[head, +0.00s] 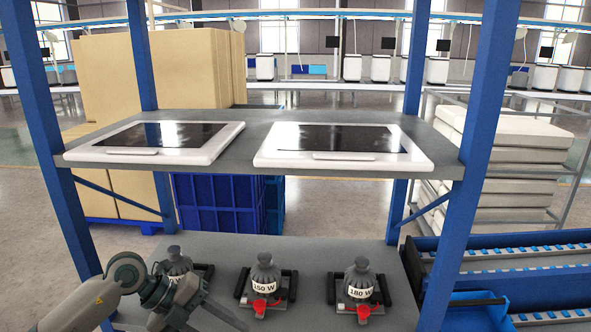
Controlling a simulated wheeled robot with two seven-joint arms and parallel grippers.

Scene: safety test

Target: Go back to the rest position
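My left arm enters from the lower left, and its gripper (182,302) is over the left end of the lower shelf (318,258). It is in front of the leftmost grey device (174,262) and hides its lower part. I cannot tell whether its fingers are open or whether it touches the device. The middle device (265,272), labelled 150 W, and the right device (359,281), labelled 180 W, stand upright on the shelf with red parts at their fronts. My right gripper is not in view.
Two white-framed dark panels (343,163) lie on the upper shelf (250,150). Blue posts (483,130) frame the rack. A blue conveyor (520,260) runs at the right. Behind are blue crates (222,207), large tan boxes (180,75) and stacked white slabs (500,190).

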